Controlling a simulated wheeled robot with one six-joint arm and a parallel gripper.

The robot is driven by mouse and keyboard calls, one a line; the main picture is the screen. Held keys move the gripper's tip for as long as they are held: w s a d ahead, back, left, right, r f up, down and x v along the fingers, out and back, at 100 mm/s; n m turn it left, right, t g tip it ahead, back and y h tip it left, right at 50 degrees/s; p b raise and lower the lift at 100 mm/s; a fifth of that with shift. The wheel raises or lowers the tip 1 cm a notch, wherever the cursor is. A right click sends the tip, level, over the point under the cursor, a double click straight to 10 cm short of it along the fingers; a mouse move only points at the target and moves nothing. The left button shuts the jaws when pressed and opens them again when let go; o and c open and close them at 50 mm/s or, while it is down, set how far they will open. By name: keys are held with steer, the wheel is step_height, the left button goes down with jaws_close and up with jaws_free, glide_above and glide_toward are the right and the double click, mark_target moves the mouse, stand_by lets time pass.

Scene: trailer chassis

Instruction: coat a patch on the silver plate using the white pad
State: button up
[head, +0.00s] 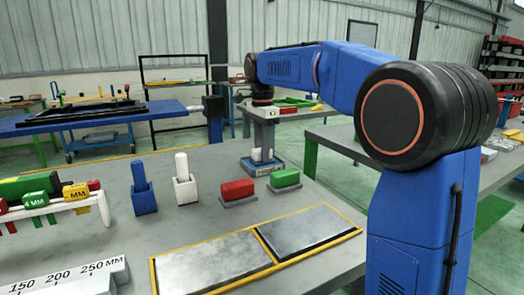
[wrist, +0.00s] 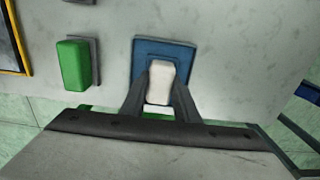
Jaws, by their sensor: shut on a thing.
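The white pad (wrist: 160,82) is between the two fingers of my gripper (wrist: 160,95), which is shut on it. The pad is over a blue holder (wrist: 180,48); I cannot tell whether it touches the holder. In the head view my gripper (head: 262,153) points down at the blue holder (head: 262,171) near the table's far edge, with the pad partly hidden by the fingers. Two grey, silvery plates lie inside a yellow border, the left plate (head: 208,266) and the right plate (head: 310,232), nearer than the holder.
A green pad (head: 286,178) and a red pad (head: 238,189) sit on grey bases next to the holder. The green pad (wrist: 73,65) also shows in the wrist view. A white handled tool (head: 183,178) and a blue one (head: 142,188) stand in blocks. A rack (head: 50,210) stands left.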

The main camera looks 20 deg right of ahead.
stand_by(0.3)
steer(key=shift+r, duration=3.4)
steer(key=shift+d, duration=0.1)
